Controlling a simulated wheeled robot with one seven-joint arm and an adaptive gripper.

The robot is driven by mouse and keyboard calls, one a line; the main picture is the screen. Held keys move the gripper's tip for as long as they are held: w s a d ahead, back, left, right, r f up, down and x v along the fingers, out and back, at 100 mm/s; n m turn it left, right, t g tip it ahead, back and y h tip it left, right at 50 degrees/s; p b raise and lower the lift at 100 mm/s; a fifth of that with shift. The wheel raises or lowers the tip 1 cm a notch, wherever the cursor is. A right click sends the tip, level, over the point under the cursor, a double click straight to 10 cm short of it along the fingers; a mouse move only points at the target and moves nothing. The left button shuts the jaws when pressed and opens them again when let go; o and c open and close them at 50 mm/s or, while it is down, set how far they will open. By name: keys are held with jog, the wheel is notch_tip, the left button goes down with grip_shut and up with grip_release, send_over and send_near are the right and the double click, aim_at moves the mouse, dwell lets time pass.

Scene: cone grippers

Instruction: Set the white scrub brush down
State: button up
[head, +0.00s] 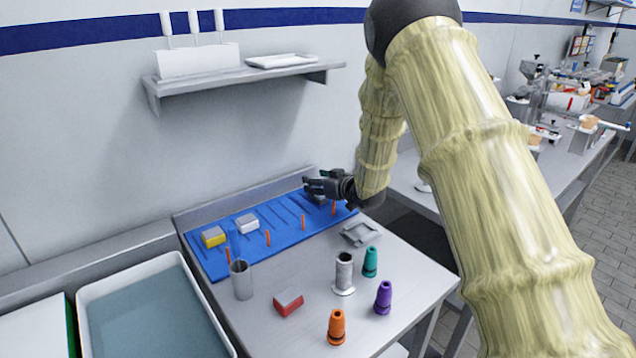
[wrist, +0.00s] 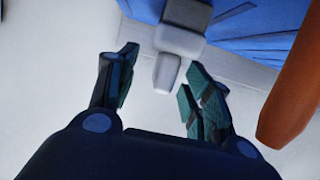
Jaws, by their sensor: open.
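My gripper (head: 311,187) is over the far right end of the blue mat. In the wrist view its fingers (wrist: 158,78) are spread apart. A pale grey and white piece (wrist: 178,42), which looks like the white scrub brush, is at the mat's edge just beyond the fingertips. Its narrow white end reaches between them, with gaps visible on both sides. In the head view a grey shape (head: 317,200) shows under the gripper, mostly hidden. The blue mat (head: 281,232) lies along the back of the table.
Orange pegs (head: 303,222) stand along the mat's front edge; one (wrist: 292,95) is close right of my gripper. White (head: 247,223) and yellow (head: 213,237) blocks sit on the mat. A red block (head: 288,303), metal cup (head: 241,280) and several cones (head: 337,328) stand in front.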

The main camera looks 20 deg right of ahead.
jog(key=shift+r, duration=0.1)
jog(key=b+v, duration=0.1)
jog(key=v, duration=1.1)
